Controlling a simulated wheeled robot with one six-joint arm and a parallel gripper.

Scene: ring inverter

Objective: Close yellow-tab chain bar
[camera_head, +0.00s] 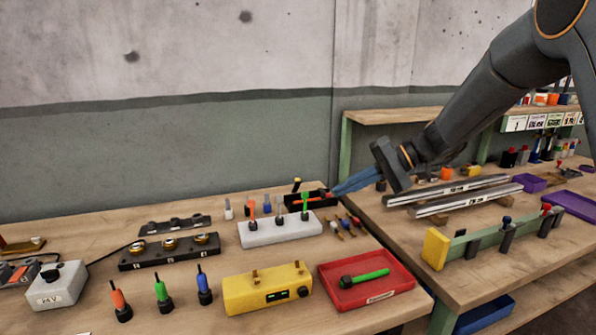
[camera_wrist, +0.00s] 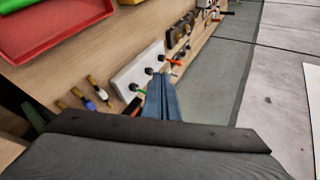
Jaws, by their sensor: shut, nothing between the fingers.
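My gripper (camera_head: 334,192) reaches in from the right, its blue fingers shut and empty. In the wrist view the shut fingers (camera_wrist: 160,76) point at the row of devices on the bench. A small yellow tab (camera_head: 297,181) stands on a dark post at the back of the left bench, by a low black box (camera_head: 306,199). The fingertips are at the right end of this box in the head view; whether they touch it I cannot tell. A green bar with a yellow end block (camera_head: 436,248) stands on the right bench. Which one is the chain bar is unclear.
A white block (camera_head: 278,232) with several posts stands in front of the black box; it also shows in the wrist view (camera_wrist: 136,70). A yellow box (camera_head: 265,289) and a red tray (camera_head: 366,294) are nearer. Metal rails (camera_head: 465,197) lie on the right bench. The wall is behind.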

